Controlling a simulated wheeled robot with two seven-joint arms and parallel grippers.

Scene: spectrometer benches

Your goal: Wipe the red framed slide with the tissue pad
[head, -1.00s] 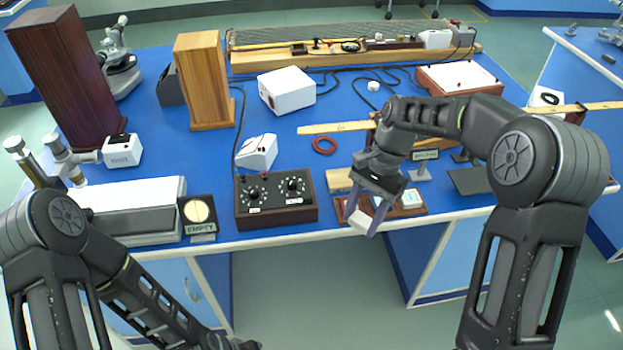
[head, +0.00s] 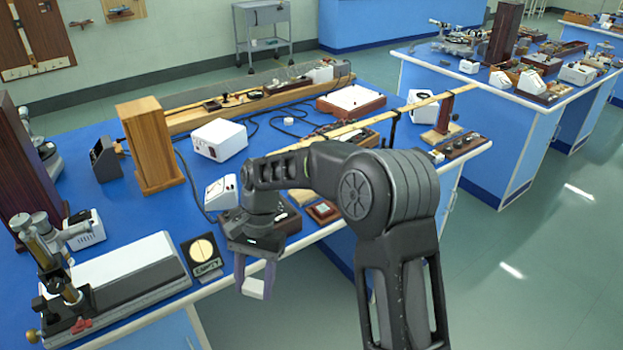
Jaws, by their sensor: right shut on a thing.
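My right gripper (head: 255,286) is shut on a small white block-like pad (head: 253,288), which looks like the tissue pad. It holds the pad in the air in front of the bench's front edge. I cannot make out the red framed slide for certain. A small reddish-brown framed piece (head: 323,211) lies near the front edge, right of the gripper and partly behind my right arm. My right arm hides part of the bench there. My left gripper is not in view.
A black plate marked EMPTY (head: 202,255) stands at the front edge, left of my right gripper. A long white-topped instrument (head: 125,270) lies farther left. A wooden box (head: 150,147) and a white box (head: 219,139) stand behind. Open floor lies right of the bench.

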